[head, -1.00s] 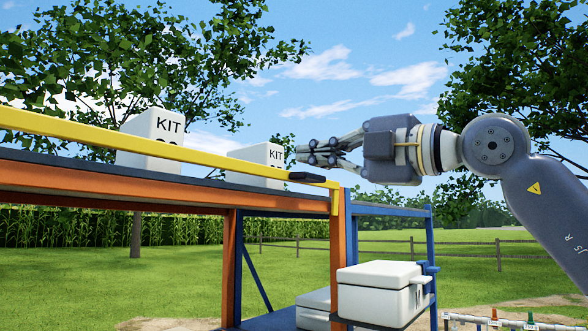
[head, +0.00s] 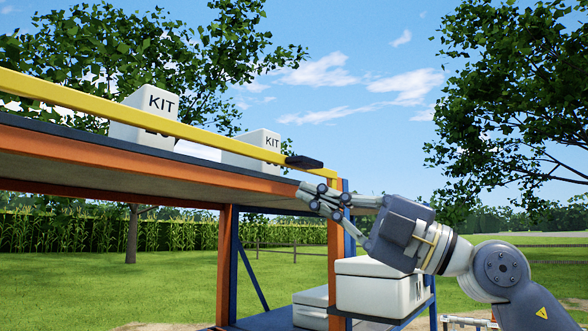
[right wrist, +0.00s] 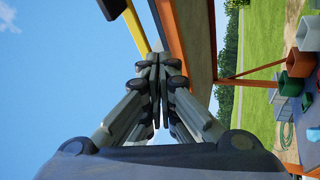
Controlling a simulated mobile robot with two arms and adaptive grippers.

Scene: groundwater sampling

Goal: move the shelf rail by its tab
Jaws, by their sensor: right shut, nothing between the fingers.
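The shelf rail (head: 200,131) is a long yellow bar along the front of the upper shelf. It slopes down to the right in the head view and ends near the orange post. Its tab (head: 304,162) is a short black piece near the right end. My right gripper (head: 312,192) is shut and empty, its fingertips just below the tab in the picture. I cannot tell whether they touch anything. In the right wrist view, the shut fingers (right wrist: 158,66) point towards the yellow rail (right wrist: 137,26), with the black tab (right wrist: 112,8) at the top edge. My left gripper is out of view.
Two white KIT boxes (head: 146,119) (head: 252,150) stand on the upper shelf (head: 90,172) behind the rail. An orange post (head: 335,240) stands close to my right gripper. White cases (head: 378,290) sit on the lower blue shelf. Open air lies above the gripper.

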